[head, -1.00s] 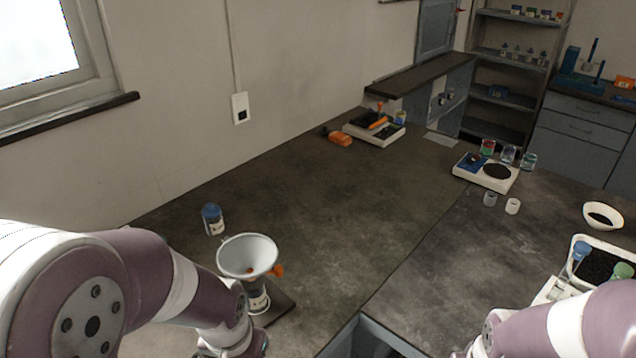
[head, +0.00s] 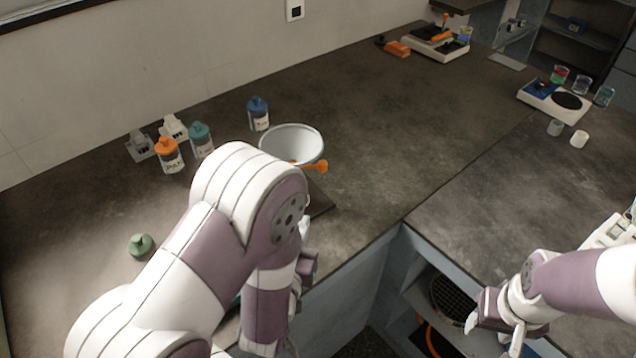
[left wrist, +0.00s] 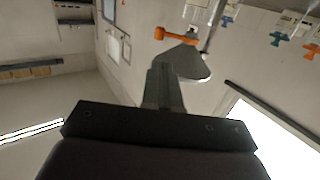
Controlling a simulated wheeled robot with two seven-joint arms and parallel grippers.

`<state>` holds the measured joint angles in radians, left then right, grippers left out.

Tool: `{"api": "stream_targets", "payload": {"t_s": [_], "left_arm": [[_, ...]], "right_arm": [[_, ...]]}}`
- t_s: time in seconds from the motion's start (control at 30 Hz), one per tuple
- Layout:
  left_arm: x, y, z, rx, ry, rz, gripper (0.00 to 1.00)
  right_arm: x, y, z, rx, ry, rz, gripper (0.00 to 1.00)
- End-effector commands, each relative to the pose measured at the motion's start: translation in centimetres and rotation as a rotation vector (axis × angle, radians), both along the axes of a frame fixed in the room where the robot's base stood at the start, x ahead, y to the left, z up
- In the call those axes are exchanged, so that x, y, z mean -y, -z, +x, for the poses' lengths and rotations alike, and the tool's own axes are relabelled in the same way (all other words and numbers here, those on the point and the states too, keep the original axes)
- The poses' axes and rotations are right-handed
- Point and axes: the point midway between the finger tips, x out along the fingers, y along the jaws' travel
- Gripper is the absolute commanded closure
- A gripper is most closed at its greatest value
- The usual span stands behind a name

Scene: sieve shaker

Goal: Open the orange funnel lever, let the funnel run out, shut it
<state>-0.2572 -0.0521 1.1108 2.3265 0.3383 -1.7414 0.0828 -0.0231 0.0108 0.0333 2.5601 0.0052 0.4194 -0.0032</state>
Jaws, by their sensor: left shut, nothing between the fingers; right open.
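The white funnel (head: 292,143) stands on a dark base (head: 318,200) near the counter's front edge. Its orange lever (head: 316,166) sticks out to the right in the head view. My left forearm hides the funnel's lower part and whatever is under it. The left wrist view shows the funnel (left wrist: 188,62) and orange lever (left wrist: 174,37) just beyond my left gripper (left wrist: 162,72), which is shut and empty. I cannot tell if its fingertips touch the funnel. My own arm mostly hides this gripper in the head view. My right gripper (head: 492,330) is open and empty, low at the right.
A blue-capped bottle (head: 258,115) stands behind the funnel. Teal-capped (head: 200,142) and orange-capped (head: 168,156) bottles stand to its left; a green cap or bottle top (head: 141,245) is nearer. A balance (head: 553,102) stands at the right. The counter's middle is clear.

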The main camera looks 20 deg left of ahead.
Motion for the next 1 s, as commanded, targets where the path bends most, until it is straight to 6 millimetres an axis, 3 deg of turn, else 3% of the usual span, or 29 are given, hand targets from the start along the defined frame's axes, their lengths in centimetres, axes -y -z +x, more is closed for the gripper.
{"api": "stream_targets", "payload": {"t_s": [0.47,1.0], "left_arm": [[-0.1,-0.3,0.4,0.024,-0.001,0.003,1.0],[-0.9,0.1,11.1,0.023,0.0,0.004,1.0]], "right_arm": [[0.0,-0.1,0.0,0.0,0.0,0.0,0.5],[0.0,-1.0,0.0,0.0,0.0,0.0,0.5]]}}
